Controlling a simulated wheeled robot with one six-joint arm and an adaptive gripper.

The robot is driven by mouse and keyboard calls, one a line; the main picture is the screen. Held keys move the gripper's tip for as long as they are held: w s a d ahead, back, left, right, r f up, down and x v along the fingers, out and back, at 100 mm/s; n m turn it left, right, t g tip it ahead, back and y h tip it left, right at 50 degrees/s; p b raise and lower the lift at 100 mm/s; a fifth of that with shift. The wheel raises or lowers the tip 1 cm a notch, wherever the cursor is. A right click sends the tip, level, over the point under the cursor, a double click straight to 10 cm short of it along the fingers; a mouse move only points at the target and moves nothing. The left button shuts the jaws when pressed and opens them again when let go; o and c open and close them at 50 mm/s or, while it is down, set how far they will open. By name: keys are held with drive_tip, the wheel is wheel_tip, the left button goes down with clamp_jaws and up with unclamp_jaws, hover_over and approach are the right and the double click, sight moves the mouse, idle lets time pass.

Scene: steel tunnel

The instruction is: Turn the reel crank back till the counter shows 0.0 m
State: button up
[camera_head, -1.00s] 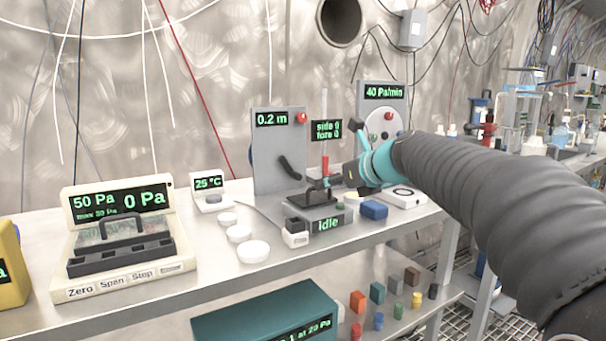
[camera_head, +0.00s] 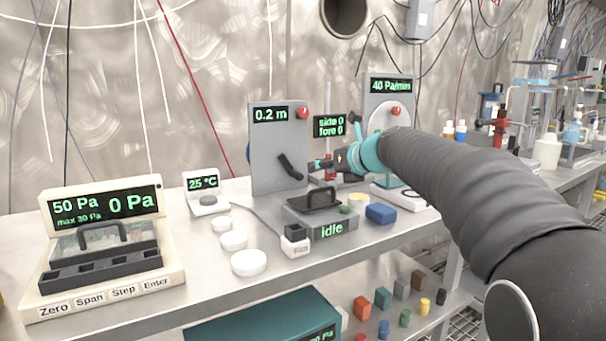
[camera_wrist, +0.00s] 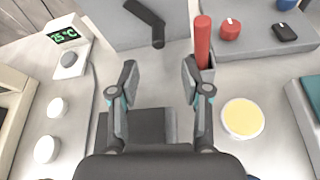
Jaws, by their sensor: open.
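The reel panel (camera_head: 262,165) is a grey upright plate with a red knob (camera_head: 303,113) at its top right. Its counter (camera_head: 270,115) reads 0.2 m. The black crank (camera_head: 290,167) slants down to the right on the panel face. In the wrist view the crank (camera_wrist: 150,18) lies ahead of my gripper, with its knob end pointing down. My gripper (camera_wrist: 160,75) is open and empty, with a gap between its fingers and the crank.
A red upright handle (camera_wrist: 202,40) stands close beside my right finger in the wrist view. A black-handled block (camera_head: 322,198) sits on the bench below my gripper, by the "idle" display (camera_head: 332,229). A blue block (camera_head: 380,213) lies to the right; white discs (camera_head: 233,240) lie left.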

sight(291, 168)
drive_tip(key=x, duration=1)
drive_tip(key=shift+w+a+f, duration=0.1)
drive_tip(key=shift+a, duration=0.15)
clamp_jaws()
